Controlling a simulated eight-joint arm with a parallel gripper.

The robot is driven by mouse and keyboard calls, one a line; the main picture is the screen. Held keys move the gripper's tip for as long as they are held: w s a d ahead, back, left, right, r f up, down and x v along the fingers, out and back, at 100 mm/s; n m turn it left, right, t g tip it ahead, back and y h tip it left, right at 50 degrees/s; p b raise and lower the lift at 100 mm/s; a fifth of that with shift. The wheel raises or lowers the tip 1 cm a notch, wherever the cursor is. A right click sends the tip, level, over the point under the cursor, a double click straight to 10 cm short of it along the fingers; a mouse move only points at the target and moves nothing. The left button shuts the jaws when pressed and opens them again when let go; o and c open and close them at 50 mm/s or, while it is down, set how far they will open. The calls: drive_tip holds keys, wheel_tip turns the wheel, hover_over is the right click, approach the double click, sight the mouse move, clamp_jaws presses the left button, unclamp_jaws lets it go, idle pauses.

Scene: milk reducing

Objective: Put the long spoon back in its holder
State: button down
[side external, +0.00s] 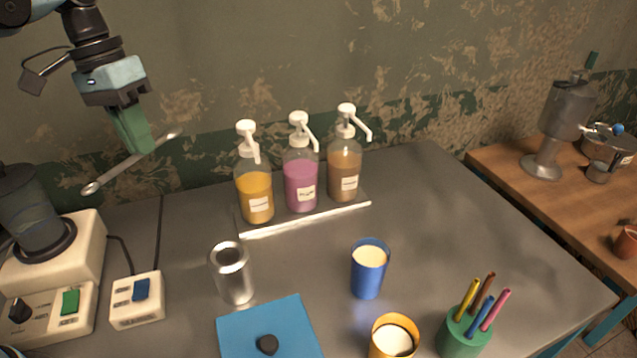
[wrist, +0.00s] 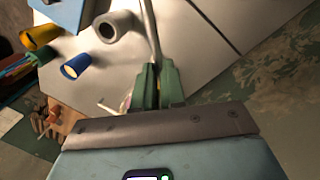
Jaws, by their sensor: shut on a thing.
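My gripper (side external: 139,148) is at the upper left, in the air above the table's back left. Its green fingers are shut on the long spoon (side external: 112,176), a thin grey metal spoon held tilted, with its lower left end toward the blender. In the wrist view the spoon (wrist: 150,30) runs up and away from between the fingers (wrist: 157,78). An open, empty-looking silver cylinder (side external: 232,275) stands upright on the table, to the right of and below the spoon; it also shows in the wrist view (wrist: 114,27). I cannot tell for certain whether it is the holder.
Three pump bottles (side external: 301,180) stand on a tray (side external: 310,218) at the back. A blue cup (side external: 367,280), a yellow cup (side external: 376,345), a green pen pot (side external: 462,337) and a blue mat (side external: 245,325) are in front. A blender (side external: 62,250) and switch box (side external: 137,312) stand left.

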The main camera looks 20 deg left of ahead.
drive_tip(key=w+d+r+m, duration=0.1)
drive_tip(key=w+d+r, duration=0.2)
drive_tip(key=w+d, duration=0.2)
drive_tip(key=m+g, duration=0.1)
drive_tip(key=m, duration=0.3)
hover_over(345, 270)
drive_tip(key=a+x, duration=0.1)
drive_tip(key=x, duration=0.2)
drive_tip(key=a+x, duration=0.1)
drive_tip(key=x, duration=0.6)
drive_tip(key=w+a+x, duration=0.1)
drive_tip(key=a+x, duration=0.1)
drive_tip(key=x, duration=0.5)
drive_tip(key=w+a+f+x, duration=0.1)
drive_tip(key=x, duration=0.6)
drive_tip(key=shift+w+a+f, duration=0.1)
drive_tip(key=shift+w+f, duration=0.1)
drive_tip(key=shift+f, duration=0.15)
drive_tip(key=shift+f, duration=0.15)
drive_tip(key=c, duration=1.5)
unclamp_jaws()
